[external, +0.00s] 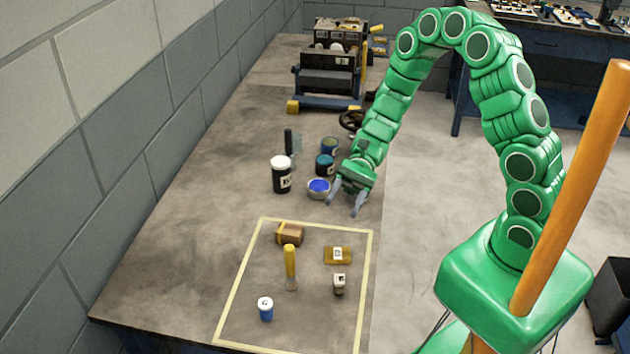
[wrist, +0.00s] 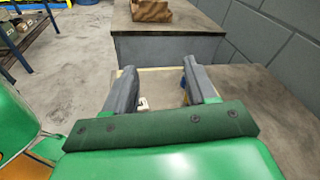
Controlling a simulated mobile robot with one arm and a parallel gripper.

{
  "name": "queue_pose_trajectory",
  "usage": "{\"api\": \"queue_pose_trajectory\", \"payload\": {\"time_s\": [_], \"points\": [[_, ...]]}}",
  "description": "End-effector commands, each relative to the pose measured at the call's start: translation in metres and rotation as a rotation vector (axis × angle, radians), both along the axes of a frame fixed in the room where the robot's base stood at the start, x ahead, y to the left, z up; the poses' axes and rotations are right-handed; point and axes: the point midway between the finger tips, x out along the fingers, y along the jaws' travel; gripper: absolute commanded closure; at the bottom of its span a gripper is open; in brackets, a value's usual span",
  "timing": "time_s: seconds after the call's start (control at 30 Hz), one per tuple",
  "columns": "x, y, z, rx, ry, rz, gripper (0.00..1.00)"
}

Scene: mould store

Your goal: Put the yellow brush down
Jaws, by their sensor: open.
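The yellow brush (external: 290,262) is inside the taped rectangle (external: 226,287) on the worktop, with its yellow handle toward the back and a greyish end toward the front. I cannot tell whether it stands or lies flat. My gripper (external: 344,208) is open and empty, behind and to the right of the brush and apart from it. In the wrist view my gripper (wrist: 158,88) shows its two fingers spread, with a small pale item (wrist: 143,103) visible beyond them. I cannot make out the brush in that view.
Inside the tape are a brown block (external: 290,234), a flat tan piece (external: 338,255), a small grey container (external: 339,284) and a blue jar (external: 265,309). A bowl of blue paint (external: 318,188) is close beside my gripper, with a black jar (external: 281,175) left of it.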

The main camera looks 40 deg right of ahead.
Motion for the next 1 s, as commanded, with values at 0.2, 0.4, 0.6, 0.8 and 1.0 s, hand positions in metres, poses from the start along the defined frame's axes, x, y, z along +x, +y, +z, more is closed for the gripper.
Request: {"api": "queue_pose_trajectory", "payload": {"time_s": [0.2,0.4,0.6,0.8,1.0], "points": [[-0.020,-0.022,0.031,-0.029,-0.139,0.098,0.44],[-0.039,-0.045,0.050,-0.070,-0.260,0.184,0.44],[-0.057,-0.070,0.066,-0.123,-0.375,0.263,0.44],[-0.074,-0.098,0.080,-0.188,-0.487,0.338,0.44],[-0.088,-0.128,0.091,-0.265,-0.595,0.407,0.44]]}}
